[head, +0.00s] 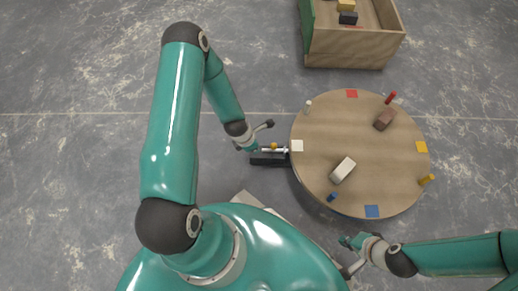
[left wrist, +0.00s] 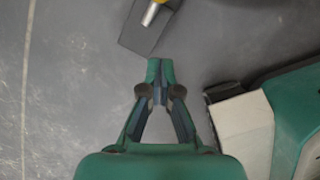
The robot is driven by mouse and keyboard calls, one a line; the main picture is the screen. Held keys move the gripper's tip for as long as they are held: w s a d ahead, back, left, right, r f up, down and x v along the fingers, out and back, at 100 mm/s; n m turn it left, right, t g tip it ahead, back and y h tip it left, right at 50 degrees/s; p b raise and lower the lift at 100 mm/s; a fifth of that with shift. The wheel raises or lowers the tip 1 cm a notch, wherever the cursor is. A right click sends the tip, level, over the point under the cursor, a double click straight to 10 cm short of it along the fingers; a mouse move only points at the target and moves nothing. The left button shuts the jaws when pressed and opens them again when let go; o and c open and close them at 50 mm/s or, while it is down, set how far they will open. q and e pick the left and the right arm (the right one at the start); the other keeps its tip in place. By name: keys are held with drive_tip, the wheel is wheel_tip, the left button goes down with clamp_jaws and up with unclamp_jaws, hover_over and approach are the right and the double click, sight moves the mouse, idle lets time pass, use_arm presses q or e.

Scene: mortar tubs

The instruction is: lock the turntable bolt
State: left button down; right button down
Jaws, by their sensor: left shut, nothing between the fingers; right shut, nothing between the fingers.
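The round wooden turntable (head: 345,120) is at the right of the head view. At its left edge a silver bolt (head: 281,150) with a yellow knob (head: 274,146) lies on a dark block (head: 268,160). The bolt points at the turntable's rim beside a white square; whether it enters the rim I cannot tell. My left gripper (head: 254,148) is shut and empty, just left of the bolt. In the left wrist view its closed fingertips (left wrist: 160,70) are apart from the bolt (left wrist: 150,14), whose knob is cut off at the top. My right gripper (head: 346,241) is shut and empty, below the turntable.
On the turntable are a white block (head: 342,170), a brown block (head: 384,119), colored squares and several small pegs at the edge. A wooden crate (head: 345,48) holding blocks stands behind. The floor at the left is clear.

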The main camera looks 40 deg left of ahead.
use_arm(q)
drive_tip(key=shift+p+v, duration=0.45)
drive_tip(key=shift+v, duration=1.45)
drive_tip(key=shift+d, duration=0.1)
drive_tip(key=d+r+m+h, duration=0.1)
drive_tip(key=d+r+m, duration=0.15)
drive_tip(key=d, duration=0.35)
drive_tip(key=d+r+m, duration=0.1)
drive_tip(key=d+m, duration=0.3)
drive_tip(key=d, duration=0.1)
drive_tip(key=s+d+r+m+g+h, duration=0.1)
drive_tip(key=s+d+m, duration=0.25)
drive_tip(key=m, duration=0.75)
drive_tip(key=s+d+r+m+g+h, duration=0.1)
drive_tip(key=s+d+r+m, duration=0.3)
drive_tip(key=m, duration=0.8)
wheel_tip(320, 180, up, 32)
drive_tip(key=p, duration=3.4)
drive_tip(key=shift+s+a, duration=0.25)
